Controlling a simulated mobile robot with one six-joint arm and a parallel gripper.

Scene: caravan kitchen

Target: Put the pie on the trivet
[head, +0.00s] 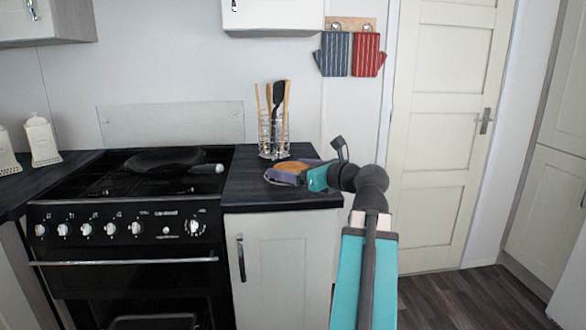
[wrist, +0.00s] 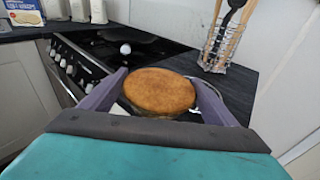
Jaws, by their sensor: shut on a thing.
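The pie (wrist: 160,91), round with a golden-brown top, sits between the two purple fingers of my gripper (wrist: 158,88), which is shut on it. In the head view the pie (head: 291,167) and my gripper (head: 284,173) are over the dark worktop right of the cooker, near its front. A thin pale curved edge (wrist: 221,91) shows beside the right finger in the wrist view; it may be the trivet, but the pie and fingers hide most of it. I cannot tell whether the pie touches anything below.
A wire utensil holder (head: 273,135) stands behind the pie on the worktop (head: 245,187). A dark pan (head: 165,158) rests on the black cooker (head: 120,230) to the left. White canisters (head: 42,141) stand farther left. Oven mitts (head: 351,54) hang on the wall.

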